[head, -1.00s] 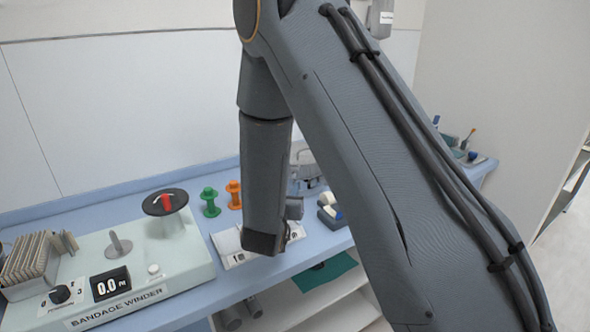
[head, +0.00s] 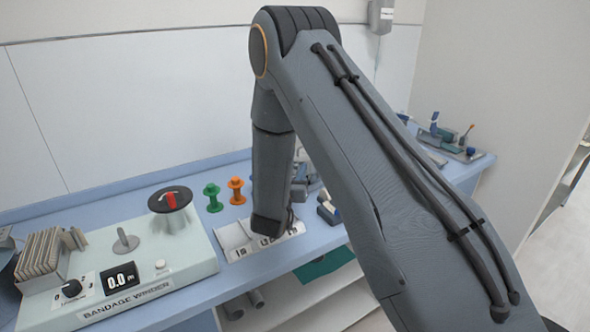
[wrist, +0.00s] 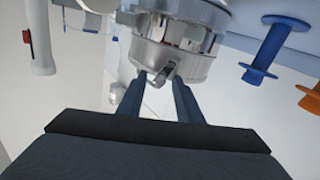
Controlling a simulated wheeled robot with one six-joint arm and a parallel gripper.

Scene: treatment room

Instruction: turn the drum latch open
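A shiny metal drum (wrist: 175,50) fills the upper middle of the wrist view. A small metal latch (wrist: 163,73) sticks out from its near side. My gripper (wrist: 160,84) points at the latch. Its two dark fingers are apart, with the latch between their tips or just beyond them; I cannot tell whether either finger touches it. In the head view my forearm hides most of the drum and the gripper.
A blue spool (wrist: 262,50) and an orange spool (wrist: 311,99) stand right of the drum in the wrist view. The head view shows a green spool (head: 213,197), a bandage winder (head: 195,250) on the left and a white tray (head: 235,238) on the blue counter.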

